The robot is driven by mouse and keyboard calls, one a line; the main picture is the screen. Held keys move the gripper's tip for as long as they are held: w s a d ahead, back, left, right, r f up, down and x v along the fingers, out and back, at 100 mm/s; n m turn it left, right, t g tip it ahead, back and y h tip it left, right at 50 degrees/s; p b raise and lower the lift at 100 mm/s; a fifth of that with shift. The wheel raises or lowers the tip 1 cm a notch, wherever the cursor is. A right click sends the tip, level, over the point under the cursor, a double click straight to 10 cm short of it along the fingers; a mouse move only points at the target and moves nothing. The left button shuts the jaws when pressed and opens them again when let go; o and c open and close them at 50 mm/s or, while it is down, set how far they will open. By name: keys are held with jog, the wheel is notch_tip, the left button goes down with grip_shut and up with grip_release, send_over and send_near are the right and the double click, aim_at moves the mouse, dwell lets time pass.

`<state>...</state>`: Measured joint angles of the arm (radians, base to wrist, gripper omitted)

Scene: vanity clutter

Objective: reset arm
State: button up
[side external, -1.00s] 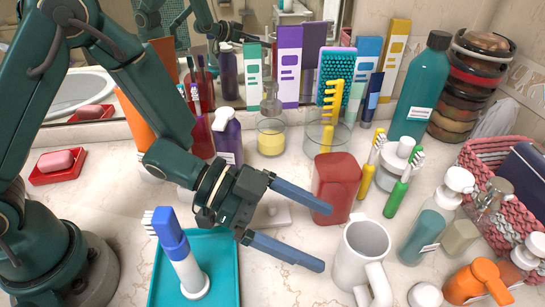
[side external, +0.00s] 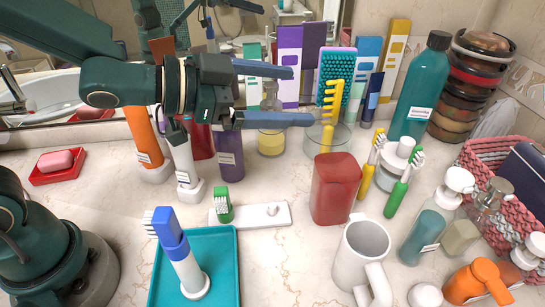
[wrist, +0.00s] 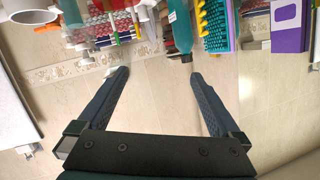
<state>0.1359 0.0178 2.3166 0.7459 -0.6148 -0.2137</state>
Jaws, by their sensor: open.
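My gripper (side external: 302,96) is open and empty in the side external view, raised above the counter in front of the mirror and the row of boxes. Its two blue fingers point right, one above the other, with the lower one in front of the candle and glass area. In the wrist view my gripper (wrist: 160,75) shows both fingers spread apart with nothing between them but the wall behind. My arm reaches in level from the upper left.
A blue-and-white electric toothbrush (side external: 178,250) stands on a teal tray (side external: 226,270). A red tumbler (side external: 336,190), a white mug (side external: 355,262) and a teal bottle (side external: 420,88) stand to the right. Bare counter lies at front centre.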

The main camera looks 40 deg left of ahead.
jog(key=s+a+r+n+y, duration=0.1)
jog(key=s+a+n+y, duration=0.1)
jog(key=a+n+y, duration=0.3)
jog(key=s+a+r+n+y, duration=0.2)
jog(key=s+a+y, duration=0.1)
jog(key=a, duration=0.4)
jog(key=s+f+n+g, duration=0.3)
jog(key=s+f+g, duration=0.3)
jog(key=s, duration=0.5)
jog(key=shift+s+f+g, duration=0.3)
jog(key=shift+s+f, duration=0.1)
jog(key=shift+f, duration=0.45)
